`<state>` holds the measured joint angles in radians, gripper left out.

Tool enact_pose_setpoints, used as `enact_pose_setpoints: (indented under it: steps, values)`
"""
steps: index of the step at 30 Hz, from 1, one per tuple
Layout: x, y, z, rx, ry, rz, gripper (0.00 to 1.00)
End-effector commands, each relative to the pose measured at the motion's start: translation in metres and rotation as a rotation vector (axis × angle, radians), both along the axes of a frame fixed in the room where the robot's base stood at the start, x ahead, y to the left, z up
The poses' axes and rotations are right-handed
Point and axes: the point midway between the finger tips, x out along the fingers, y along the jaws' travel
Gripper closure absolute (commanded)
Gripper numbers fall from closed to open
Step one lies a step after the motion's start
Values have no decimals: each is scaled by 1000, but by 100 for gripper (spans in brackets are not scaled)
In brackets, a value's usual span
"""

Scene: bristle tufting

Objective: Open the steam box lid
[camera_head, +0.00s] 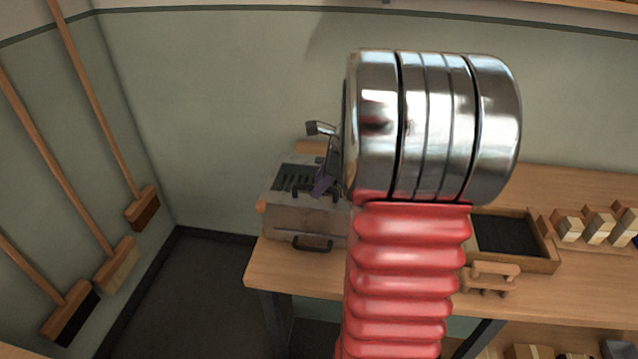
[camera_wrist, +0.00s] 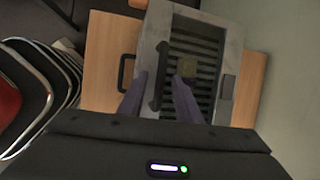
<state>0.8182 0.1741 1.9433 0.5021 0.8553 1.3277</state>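The steam box (camera_head: 290,220) is a grey metal box at the left end of the bench, partly hidden by my arm. Its top, the lid (camera_wrist: 226,50), has a dark slatted panel and looks closed. A dark bar handle (camera_wrist: 159,85) stands on the lid, and a second dark handle (camera_head: 312,243) is on the front face. My gripper (camera_wrist: 160,80) is open above the lid, its two purple-grey fingers on either side of the lid handle. I cannot tell whether they touch it. In the head view my gripper (camera_head: 322,184) is at the lid, mostly hidden by my wrist.
The wooden bench (camera_head: 275,263) has free room in front of the box. To the right are a dark-bottomed wooden tray (camera_head: 505,236), a small wooden piece (camera_head: 490,276) and several wooden blocks. Brooms (camera_head: 142,207) lean on the left wall. The back wall is close behind the bench.

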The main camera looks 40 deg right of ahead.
Motion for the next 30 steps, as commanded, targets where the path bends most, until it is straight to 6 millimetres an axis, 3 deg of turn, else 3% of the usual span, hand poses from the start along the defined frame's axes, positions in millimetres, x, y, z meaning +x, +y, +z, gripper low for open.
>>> enact_pose_setpoints:
  steps: [9, 22, 30]
  values:
    - [1, 0, -2, -1, -1, 0, 69]
    - [1, 0, -2, 0, 0, -1, 99]
    - [0, 0, -2, 1, 1, -1, 100]
